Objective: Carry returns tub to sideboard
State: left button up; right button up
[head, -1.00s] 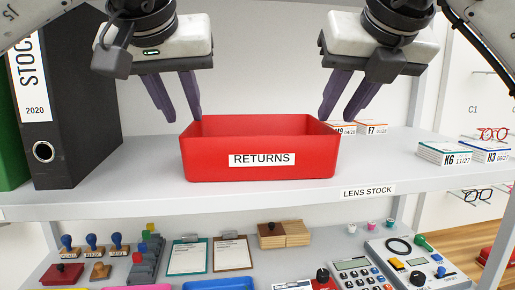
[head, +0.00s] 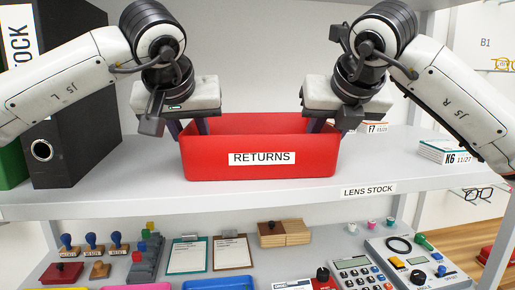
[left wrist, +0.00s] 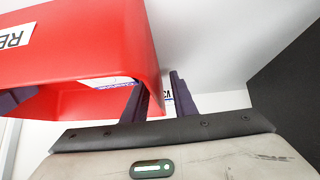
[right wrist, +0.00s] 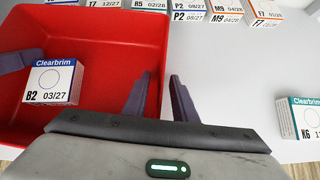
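The red returns tub (head: 260,171), labelled RETURNS, stands upright on the white upper shelf (head: 120,195). My left gripper (head: 195,127) is at its left end; in the left wrist view (left wrist: 157,80) its fingers are apart, one on each side of the tub wall. My right gripper (head: 320,126) is at the right end; in the right wrist view (right wrist: 160,77) its spread fingers likewise straddle the wall. A Clearbrim lens box (right wrist: 55,82) marked B2 lies inside the tub. The head view hides most of the fingertips. I cannot pick out the sideboard for certain.
A black binder (head: 75,130) stands left of the tub. Lens boxes stand behind it (right wrist: 188,10) and to the right (head: 440,155). The lower shelf holds stamps, clipboards (head: 187,257) and a calculator (head: 357,272). A wooden surface (head: 470,236) shows at lower right.

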pick_arm(q)
grip_shut()
pick_arm(e)
grip_shut()
pick_arm(q)
jog(key=shift+r, duration=0.1)
pick_arm(e)
jog(key=shift+r, duration=0.1)
